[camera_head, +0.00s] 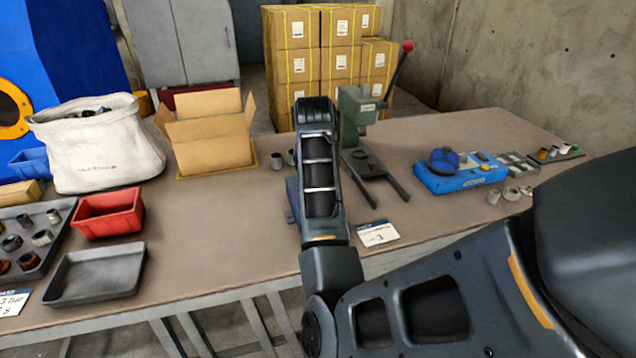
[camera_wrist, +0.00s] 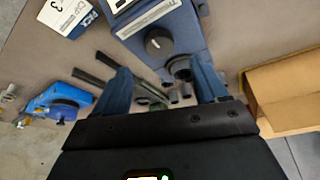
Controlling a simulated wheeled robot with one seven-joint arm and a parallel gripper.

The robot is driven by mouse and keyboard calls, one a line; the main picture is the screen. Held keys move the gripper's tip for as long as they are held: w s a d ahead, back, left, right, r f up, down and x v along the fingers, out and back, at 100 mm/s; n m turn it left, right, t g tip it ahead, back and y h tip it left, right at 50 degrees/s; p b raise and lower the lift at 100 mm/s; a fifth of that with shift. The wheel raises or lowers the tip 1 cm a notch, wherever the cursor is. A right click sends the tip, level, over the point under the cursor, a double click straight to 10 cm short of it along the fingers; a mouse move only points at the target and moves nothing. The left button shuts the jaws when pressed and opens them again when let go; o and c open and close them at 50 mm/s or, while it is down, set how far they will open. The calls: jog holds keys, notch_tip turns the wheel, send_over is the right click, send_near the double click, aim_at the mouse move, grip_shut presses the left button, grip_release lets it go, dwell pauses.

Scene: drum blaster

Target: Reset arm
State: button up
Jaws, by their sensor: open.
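My gripper (camera_wrist: 165,80) is open in the wrist view, with its two dark blue fingers apart and pointing toward the bench. I see nothing held between them. Beyond the fingers are a blue unit with a black knob (camera_wrist: 158,40) and small grey cylindrical parts (camera_wrist: 181,72) beside it. I cannot tell the exact gap between fingers and parts. In the head view my arm rises over the bench's front edge and hides the gripper and most of the blue unit (camera_head: 292,200).
A green lever press (camera_head: 357,110) stands behind my arm. A blue device (camera_head: 460,172) lies right. An open cardboard box (camera_head: 210,145), white sack (camera_head: 95,150), red bin (camera_head: 108,213) and empty grey tray (camera_head: 95,275) are left. Bare bench (camera_head: 220,235) lies between tray and arm.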

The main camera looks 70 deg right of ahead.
dwell(0.6)
jog(key=s+f+n+h, duration=0.1)
jog(key=s+f+h, duration=0.1)
jog(key=shift+s+a+f+n, duration=0.1)
jog(key=shift+s+f+n, duration=0.05)
jog(key=shift+f+n, duration=0.2)
jog(key=s+a+f+n+t, duration=0.2)
jog(key=s+a+n+t, duration=0.25)
jog(key=a, duration=0.45)
jog(key=s+a+f+n+t, duration=0.35)
jog(key=a+n, duration=0.25)
jog(key=a, duration=0.3)
jog(key=s+a+r+t+y, duration=0.1)
jog(key=s+a+r+y, duration=0.1)
jog(key=s+a+r, duration=0.2)
jog(key=s+a+r+n+t+y, duration=0.1)
jog(key=s+a+r+t+y, duration=0.1)
jog(key=s+a+r, duration=0.2)
jog(key=s+a+r+n+t+y, duration=0.1)
jog(key=s+a+r, duration=0.3)
jog(key=s+a, duration=0.5)
jog(key=a+t+y, duration=0.1)
jog(key=a, duration=0.3)
jog(key=shift+a+r, duration=0.35)
jog(key=shift+a, duration=0.05)
